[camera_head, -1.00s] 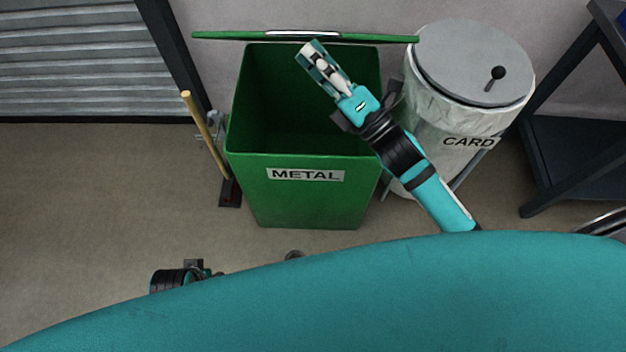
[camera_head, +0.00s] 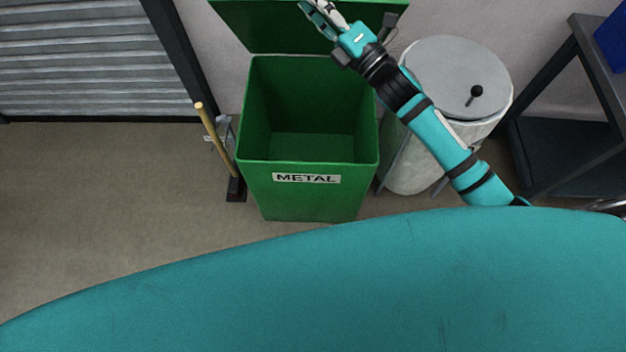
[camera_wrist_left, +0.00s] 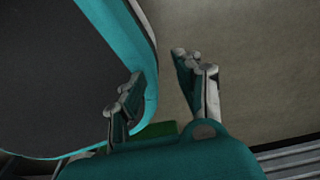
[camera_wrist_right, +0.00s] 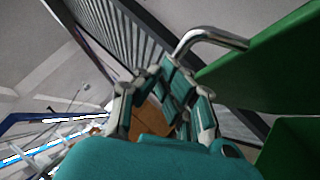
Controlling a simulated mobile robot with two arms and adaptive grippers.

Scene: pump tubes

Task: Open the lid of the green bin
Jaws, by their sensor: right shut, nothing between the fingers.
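The green bin (camera_head: 310,200) with the METAL label stands by the wall, its inside open and visibly empty. Its green lid (camera_head: 235,25) is swung up and back behind the opening, inner face showing, top edge cut off by the frame. The lid also shows in the right wrist view (camera_wrist_right: 265,65), near a metal bar handle (camera_wrist_right: 207,36). My right gripper (camera_head: 314,10) is shut and empty in front of the lid; I cannot tell if it touches it. My left gripper (camera_wrist_left: 160,66) is open and empty in the left wrist view, low beside my body.
A grey-lidded round CARD bin (camera_head: 455,80) stands right of the green bin, partly behind my right arm. A wooden-handled broom or tool (camera_head: 215,135) stands at left. A dark shelf frame (camera_head: 560,130) is at the right. The floor at left (camera_head: 90,200) is clear.

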